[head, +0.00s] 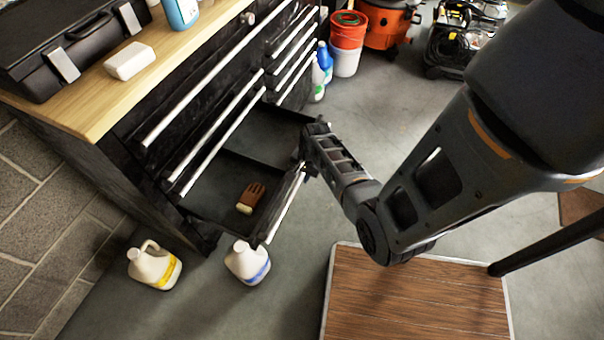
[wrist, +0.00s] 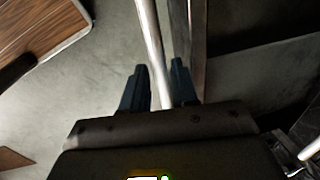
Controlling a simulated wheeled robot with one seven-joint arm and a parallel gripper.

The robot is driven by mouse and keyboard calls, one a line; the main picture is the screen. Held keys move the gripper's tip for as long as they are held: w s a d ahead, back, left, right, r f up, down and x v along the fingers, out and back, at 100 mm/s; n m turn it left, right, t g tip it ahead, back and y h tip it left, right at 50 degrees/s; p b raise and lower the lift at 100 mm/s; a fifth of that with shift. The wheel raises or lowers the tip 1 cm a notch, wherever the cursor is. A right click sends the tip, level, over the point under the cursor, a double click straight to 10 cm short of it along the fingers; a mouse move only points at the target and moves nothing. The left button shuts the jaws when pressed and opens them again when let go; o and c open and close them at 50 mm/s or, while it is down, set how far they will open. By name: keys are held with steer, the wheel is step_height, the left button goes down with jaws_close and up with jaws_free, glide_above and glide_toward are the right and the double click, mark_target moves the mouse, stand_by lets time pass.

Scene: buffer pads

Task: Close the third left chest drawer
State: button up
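The black tool chest (head: 125,185) has a low left drawer (head: 225,180) pulled far out, with two drawer fronts with bright handles above it. Its silver bar handle (head: 286,207) runs along the front edge and also shows in the wrist view (wrist: 148,40). My gripper (head: 304,172) is at the far end of that front. In the wrist view, the two dark fingers of my gripper (wrist: 158,88) stand on either side of the bar, with gaps visible. The fingers look open around it. Contact cannot be told.
A brown brush (head: 251,197) lies in the open drawer. Two white jugs (head: 155,266) (head: 247,263) stand on the floor near it. A wooden platform (head: 415,300) is at the bottom. Buckets (head: 347,42) and bottles stand beyond the chest.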

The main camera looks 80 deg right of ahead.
steer(key=shift+c, duration=0.3)
jaws_close()
steer(key=b, duration=1)
glide_above(245, 164)
steer(key=shift+w, duration=0.15)
steer(key=shift+o, duration=0.3)
jaws_free()
